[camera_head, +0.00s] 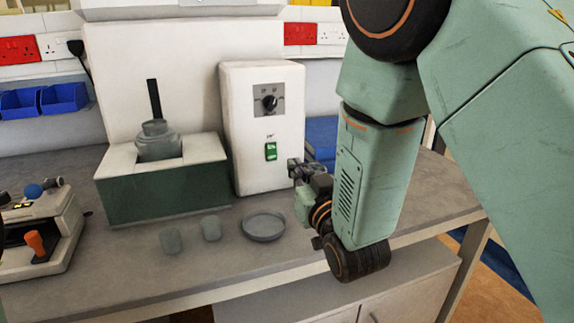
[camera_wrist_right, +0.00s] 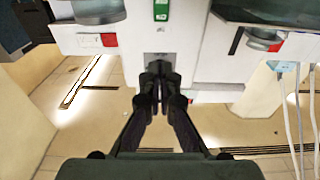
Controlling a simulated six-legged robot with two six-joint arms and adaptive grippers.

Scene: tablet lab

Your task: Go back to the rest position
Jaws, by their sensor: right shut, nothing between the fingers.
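My right arm is pale green and comes in from the upper right of the head view. Its gripper (camera_head: 296,168) is in front of the lower right side of the white control box, small and partly hidden by my wrist. The right wrist view shows the fingers (camera_wrist_right: 160,78) close together, shut and empty. My left gripper is in neither view.
The grey bench (camera_head: 235,262) holds a white control box (camera_head: 240,105), a green-sided unit (camera_head: 165,190) with a grey vessel (camera_head: 158,142), a shallow dish (camera_head: 263,226), two small grey cups (camera_head: 171,240) and a machine with an orange lever (camera_head: 36,243). Blue bins (camera_head: 63,98) are behind.

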